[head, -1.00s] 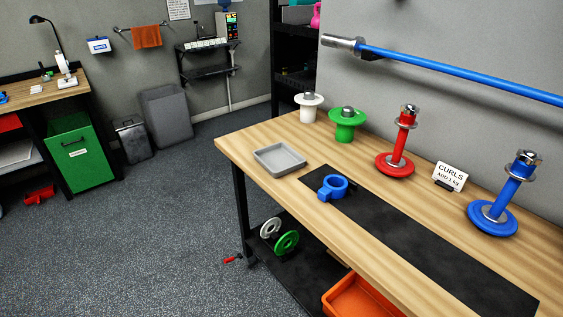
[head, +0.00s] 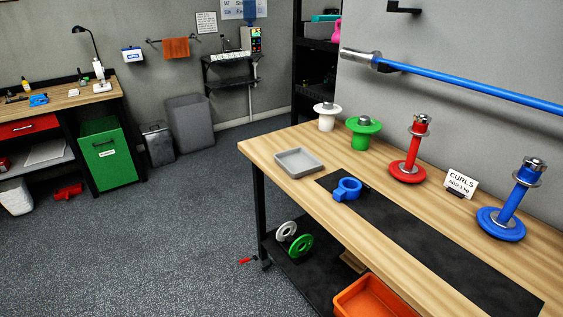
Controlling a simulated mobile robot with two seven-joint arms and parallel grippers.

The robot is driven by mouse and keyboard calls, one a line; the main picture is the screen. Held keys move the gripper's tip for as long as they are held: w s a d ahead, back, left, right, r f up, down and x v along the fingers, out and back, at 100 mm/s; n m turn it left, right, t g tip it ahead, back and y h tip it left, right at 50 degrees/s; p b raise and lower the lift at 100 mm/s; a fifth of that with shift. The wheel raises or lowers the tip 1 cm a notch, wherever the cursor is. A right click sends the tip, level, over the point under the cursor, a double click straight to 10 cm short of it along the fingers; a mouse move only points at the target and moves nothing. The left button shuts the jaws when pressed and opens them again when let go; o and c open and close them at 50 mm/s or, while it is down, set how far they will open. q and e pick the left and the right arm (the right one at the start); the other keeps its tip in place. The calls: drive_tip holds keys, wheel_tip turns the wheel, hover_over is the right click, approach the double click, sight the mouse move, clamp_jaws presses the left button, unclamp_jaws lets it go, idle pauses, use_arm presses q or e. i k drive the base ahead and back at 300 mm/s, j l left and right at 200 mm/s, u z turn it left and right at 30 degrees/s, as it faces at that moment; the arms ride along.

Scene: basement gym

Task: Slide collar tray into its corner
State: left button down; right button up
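The collar tray (head: 282,166), a shallow grey square tray, lies on the wooden bench (head: 262,150) near its far left end. It looks empty. It sits a little in from the left and front edges, left of the black mat (head: 400,228). A blue collar (head: 346,189) with a tab lies on the mat's left end, just right of the tray and apart from it. Neither of my grippers is in view.
White (head: 326,117) and green (head: 362,132) spools, a red post (head: 413,148), a "CURLS" card (head: 460,181) and a blue post (head: 514,202) stand along the wall side. A blue bar (head: 470,84) hangs above. An orange bin (head: 375,300) sits below.

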sight(298, 162)
drive_tip(key=k+z, duration=0.2)
drive_tip(key=z, duration=0.15)
drive_tip(key=k+l+z, duration=0.1)
drive_tip(key=z, duration=0.25)
drive_tip(key=j+z, duration=0.15)
drive_tip(key=z, duration=0.3)
drive_tip(key=i+j+z, duration=0.1)
drive_tip(key=z, duration=0.3)
drive_tip(key=i+j, duration=0.1)
drive_tip(key=j, duration=0.2)
drive_tip(key=i+j, duration=0.1)
drive_tip(key=j, duration=0.25)
drive_tip(key=i+j, duration=0.1)
drive_tip(key=j, duration=0.2)
